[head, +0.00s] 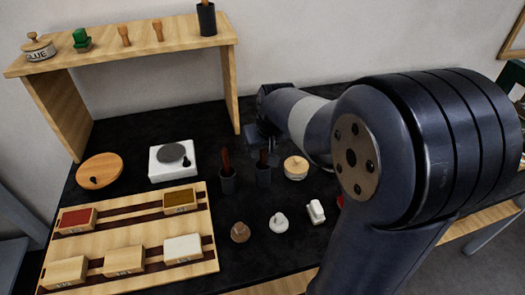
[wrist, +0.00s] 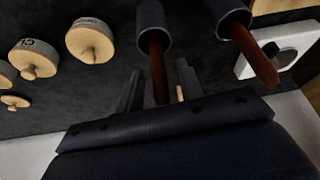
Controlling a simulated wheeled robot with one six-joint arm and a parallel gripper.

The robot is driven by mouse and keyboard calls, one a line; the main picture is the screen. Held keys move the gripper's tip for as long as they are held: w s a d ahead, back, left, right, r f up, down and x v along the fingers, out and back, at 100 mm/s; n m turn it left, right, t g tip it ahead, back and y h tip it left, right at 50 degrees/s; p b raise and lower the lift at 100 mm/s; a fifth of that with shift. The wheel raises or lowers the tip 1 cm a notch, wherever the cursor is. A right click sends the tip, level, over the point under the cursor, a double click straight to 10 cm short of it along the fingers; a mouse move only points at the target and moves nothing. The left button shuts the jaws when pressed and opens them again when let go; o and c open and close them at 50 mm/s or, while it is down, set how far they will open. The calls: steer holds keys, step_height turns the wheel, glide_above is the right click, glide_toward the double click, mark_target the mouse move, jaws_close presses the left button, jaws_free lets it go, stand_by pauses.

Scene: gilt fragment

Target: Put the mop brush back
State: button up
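Two dark cups stand near the table's middle, each with a red-brown handle upright in it. The left cup (head: 228,184) and its handle (head: 226,160) stand clear of my gripper. The right cup (head: 263,177) has its handle (head: 263,157) just below my gripper (head: 264,145). In the wrist view, my gripper (wrist: 158,88) has its fingers apart, with the near cup's handle (wrist: 160,70) appearing between them. Contact cannot be told. The other handle (wrist: 255,55) is off to the right there. The brush heads are hidden, so I cannot tell which is the mop brush.
A wooden shelf (head: 130,45) at the back holds a glue pot (head: 37,46), a green item, pegs and another dark cup (head: 207,20). A white hotplate (head: 172,160), wooden rack (head: 130,272) and round lidded tin (head: 296,167) surround the cups.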

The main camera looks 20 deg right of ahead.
steer(key=v, duration=1)
stand_by(1.1)
